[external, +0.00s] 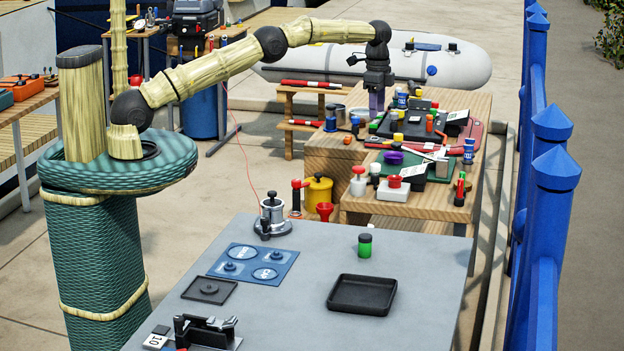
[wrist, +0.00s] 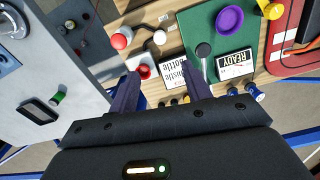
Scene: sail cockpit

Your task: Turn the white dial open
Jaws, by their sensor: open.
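I cannot clearly make out the white dial. A small white round piece (wrist: 160,37) on the wooden table in the wrist view may be it, but it is too small to be sure. My gripper (external: 376,106) hangs fingers down over the wooden table (external: 335,148) in the external view. In the wrist view its two purple fingers (wrist: 160,78) are apart, with nothing held between them. A white label card (wrist: 178,73) and a white box with a red button (wrist: 143,71) lie beyond the fingertips.
A green mat (wrist: 196,28) holds a purple bowl (wrist: 229,19) and a READY sign (wrist: 235,66). A red-topped white bottle (external: 358,183) stands among crowded small items. The grey table (external: 320,250) in front bears a black tray (external: 362,294) and a green jar (external: 365,246). Blue fence posts (external: 555,190) line the right.

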